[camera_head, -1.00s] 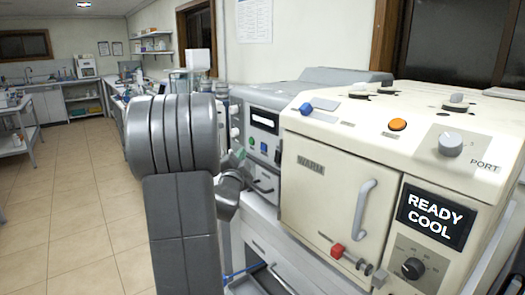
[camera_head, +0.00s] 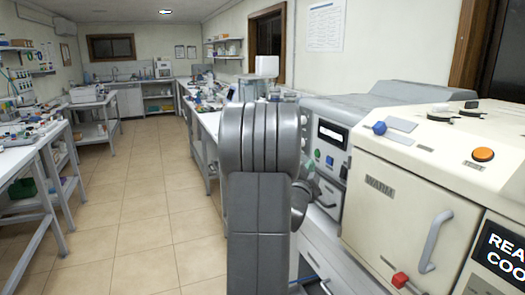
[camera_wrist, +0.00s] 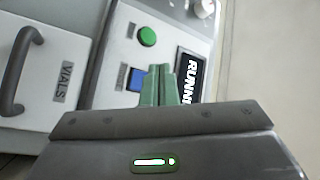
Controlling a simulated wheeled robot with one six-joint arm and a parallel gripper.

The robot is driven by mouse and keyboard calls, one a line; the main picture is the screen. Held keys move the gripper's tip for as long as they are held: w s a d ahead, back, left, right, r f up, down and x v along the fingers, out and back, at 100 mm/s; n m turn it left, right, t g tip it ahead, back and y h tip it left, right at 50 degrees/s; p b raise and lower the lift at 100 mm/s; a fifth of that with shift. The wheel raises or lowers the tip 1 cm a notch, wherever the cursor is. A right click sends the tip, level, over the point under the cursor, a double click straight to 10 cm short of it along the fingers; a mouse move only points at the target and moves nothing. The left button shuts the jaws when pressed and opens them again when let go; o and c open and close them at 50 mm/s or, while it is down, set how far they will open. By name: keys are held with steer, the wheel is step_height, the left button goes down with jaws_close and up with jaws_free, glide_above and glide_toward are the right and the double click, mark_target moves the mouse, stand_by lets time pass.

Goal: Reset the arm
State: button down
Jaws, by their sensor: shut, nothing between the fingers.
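My gripper (camera_wrist: 159,72) shows in the wrist view with its two green fingers together and nothing between them. It points toward the front of a grey machine, close to a blue button (camera_wrist: 136,78) and a green button (camera_wrist: 147,37). A dark display reading "RUNN..." (camera_wrist: 190,75) is partly hidden by the fingers. In the head view my arm stands in the middle and hides the gripper. The grey machine (camera_head: 330,160) is just right of my arm.
A cream machine (camera_head: 410,215) labelled "WARM", with a handle and red latch, stands close at the right. A long bench (camera_head: 205,120) runs back along the right wall. Tables (camera_head: 30,145) stand at the left. The tiled floor (camera_head: 150,200) between is clear.

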steer(key=shift+s+a+r+p, duration=0.1)
steer(key=shift+a+r+p, duration=0.2)
steer(key=shift+p, duration=1.45)
steer(key=a, duration=0.1)
steer(key=s+a+b, duration=0.1)
steer(key=a, duration=0.2)
steer(key=shift+s+a+f+b, duration=0.2)
steer(key=shift+s+f+b, duration=0.1)
steer(key=shift+s, duration=0.1)
steer(key=d, duration=0.1)
steer(key=w+d+b, duration=0.1)
steer(key=d, duration=0.1)
steer(key=d+b, duration=0.1)
steer(key=shift+w+d+f, duration=0.2)
steer(key=shift+w+d, duration=0.15)
steer(key=shift+w, duration=0.05)
